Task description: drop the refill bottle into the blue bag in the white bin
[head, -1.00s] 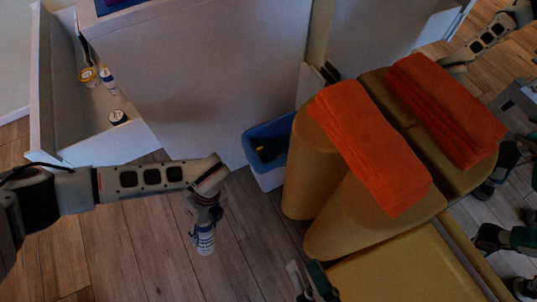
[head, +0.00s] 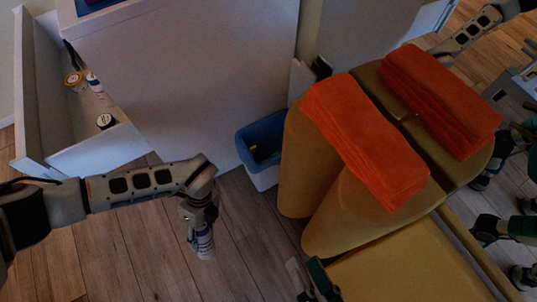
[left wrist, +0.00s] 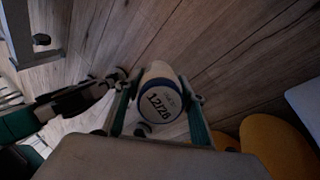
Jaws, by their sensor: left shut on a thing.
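My left gripper (head: 203,226) points down and is shut on the refill bottle (head: 205,246), a white bottle with a blue band, held above the wooden floor. In the left wrist view the bottle (left wrist: 161,98) sits between the two fingers, its round end marked 12/28 facing the camera. The white bin (head: 264,178) stands on the floor beyond the bottle and to its right. The blue bag (head: 250,133) lines it, and a small dark and yellow thing shows inside. My right arm appears at the top right, but its gripper is hidden or out of frame.
An open white drawer (head: 75,155) with several small containers is at the left. A white cabinet (head: 200,80) stands behind the bin. Yellow bolsters (head: 345,215) with orange towels (head: 365,140) stand close to the bin's right. Bare floor lies below my left arm.

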